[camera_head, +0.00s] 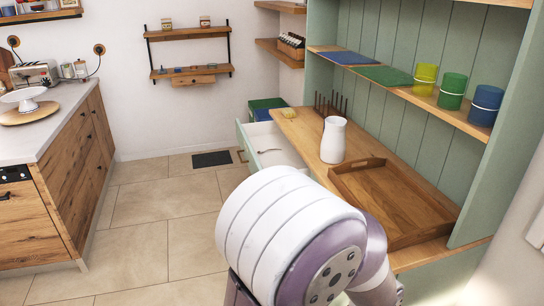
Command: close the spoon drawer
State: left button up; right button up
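The spoon drawer (262,135) is open, pulled out to the left from under the wooden top of the green shelf unit. Its inside is white, and a spoon (268,151) lies in it. Its green front panel, with a small handle (241,156), faces left. A large white and purple link of my arm fills the bottom centre and hides the near end of the drawer. Neither of my grippers shows.
A white jug (333,141), a wooden rack (331,105) and a wooden tray (421,212) stand on the wooden top (303,133). Cups stand on the shelf above. A wooden counter (73,160) stands at left. The tiled floor (150,205) between is clear, except a dark mat (212,159).

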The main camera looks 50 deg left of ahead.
aim_at(252, 138)
jog(key=k+j+u, duration=0.1)
jog(key=u, duration=1.8)
jog(key=i+u, duration=0.25)
jog(key=i, duration=0.2)
jog(key=i+j+u, duration=0.15)
jog(key=i, duration=0.35)
jog(key=i+j+u, duration=0.15)
jog(key=i, duration=0.35)
jog(key=i+j+u, duration=0.15)
jog(key=i, duration=0.4)
jog(key=i+l+z, duration=0.1)
jog(key=i+z, duration=0.5)
jog(key=z, duration=0.15)
jog(key=i+z, duration=0.4)
jog(key=i+j+z, duration=0.15)
jog(key=z, duration=0.2)
jog(key=i, duration=0.05)
